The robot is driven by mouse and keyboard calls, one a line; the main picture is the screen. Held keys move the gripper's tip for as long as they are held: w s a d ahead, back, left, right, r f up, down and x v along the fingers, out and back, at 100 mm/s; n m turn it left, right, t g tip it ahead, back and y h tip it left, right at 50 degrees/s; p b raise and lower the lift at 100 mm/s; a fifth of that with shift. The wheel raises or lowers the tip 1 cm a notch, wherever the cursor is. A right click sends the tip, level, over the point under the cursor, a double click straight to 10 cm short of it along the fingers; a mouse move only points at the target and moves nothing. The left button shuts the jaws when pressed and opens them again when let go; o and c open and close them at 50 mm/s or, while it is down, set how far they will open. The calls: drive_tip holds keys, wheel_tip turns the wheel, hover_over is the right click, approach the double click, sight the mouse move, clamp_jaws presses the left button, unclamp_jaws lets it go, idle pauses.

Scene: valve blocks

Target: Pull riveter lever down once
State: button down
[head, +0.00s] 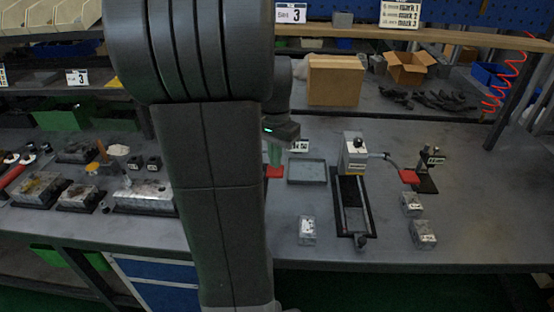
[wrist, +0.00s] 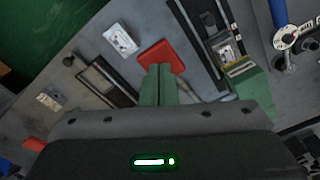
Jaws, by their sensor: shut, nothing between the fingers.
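A red lever pad (head: 275,171) shows just beyond my gripper (head: 274,160) in the head view. The rest of that lever and its machine are hidden by my arm. In the wrist view a red pad (wrist: 161,55) lies right at the tips of my green fingers (wrist: 158,70); I cannot tell whether they touch it. The fingers are together with nothing between them. Another press-like machine (head: 355,153) stands to the right, with an arm ending in a red pad (head: 408,176). Which machine is the riveter is not clear from the labels.
A shallow grey tray (head: 307,171) lies right of my gripper. A black rail fixture (head: 354,207) runs toward the front edge. Small metal blocks (head: 307,230) (head: 422,234) sit near the front. Cardboard boxes (head: 335,80) stand on the back shelf.

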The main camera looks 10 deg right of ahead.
drive_tip(key=shift+f+b, duration=4.8)
drive_tip(key=shift+f, duration=2.5)
wheel_tip(320, 180, up, 18)
drive_tip(key=p, duration=1.5)
drive_tip(key=shift+f, duration=0.15)
drive_tip(key=shift+s, duration=0.1)
